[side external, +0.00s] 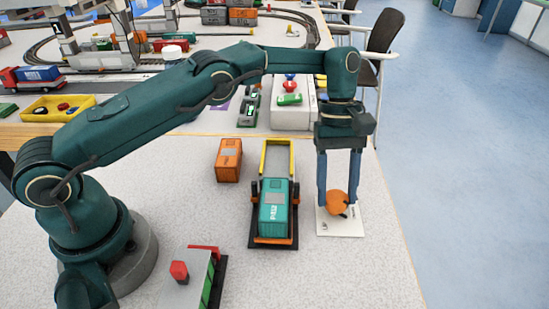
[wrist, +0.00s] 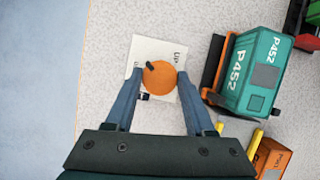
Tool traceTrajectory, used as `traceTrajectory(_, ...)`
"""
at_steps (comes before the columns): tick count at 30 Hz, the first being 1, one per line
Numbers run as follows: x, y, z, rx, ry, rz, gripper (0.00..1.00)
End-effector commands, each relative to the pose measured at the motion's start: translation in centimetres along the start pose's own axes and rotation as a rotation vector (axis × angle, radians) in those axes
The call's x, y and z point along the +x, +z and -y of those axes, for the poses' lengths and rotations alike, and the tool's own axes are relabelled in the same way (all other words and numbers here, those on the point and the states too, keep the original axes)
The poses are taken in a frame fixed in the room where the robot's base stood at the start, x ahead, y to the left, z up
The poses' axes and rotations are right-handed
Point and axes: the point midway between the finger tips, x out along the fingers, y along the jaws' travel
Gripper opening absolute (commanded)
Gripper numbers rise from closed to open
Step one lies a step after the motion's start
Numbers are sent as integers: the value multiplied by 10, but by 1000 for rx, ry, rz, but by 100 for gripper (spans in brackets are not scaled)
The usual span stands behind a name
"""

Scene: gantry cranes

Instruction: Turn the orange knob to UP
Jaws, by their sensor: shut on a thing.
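The orange knob (wrist: 160,80) sits on a white plate (wrist: 146,47) on the table. My gripper (wrist: 160,75) points down with one finger on each side of the knob, shut on it. In the wrist view the knob's black pointer lies at its upper left edge. The label UP (wrist: 177,57) is at the plate's upper right, so the pointer is turned away from it. Another label at the left is partly hidden by a finger. In the side view the knob (side external: 336,203) shows between my fingertips, above the plate (side external: 340,227).
An orange container (side external: 228,160) lies farther left. A grey box with a red button (side external: 179,271) is at the front. The table's edge is close on the knob's other side.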

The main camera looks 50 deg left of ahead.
Motion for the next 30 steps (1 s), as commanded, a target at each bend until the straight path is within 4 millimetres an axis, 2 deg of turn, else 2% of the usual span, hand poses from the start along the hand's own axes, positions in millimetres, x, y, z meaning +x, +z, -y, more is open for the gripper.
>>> traceTrajectory(12,-2,-1,1,3,-3,-3,0)
traceTrajectory(13,-2,-1,1,3,-3,-3,62)
traceTrajectory(15,-2,-1,1,3,-3,-2,84)
traceTrajectory(30,-1,0,1,-20,7,0,84)
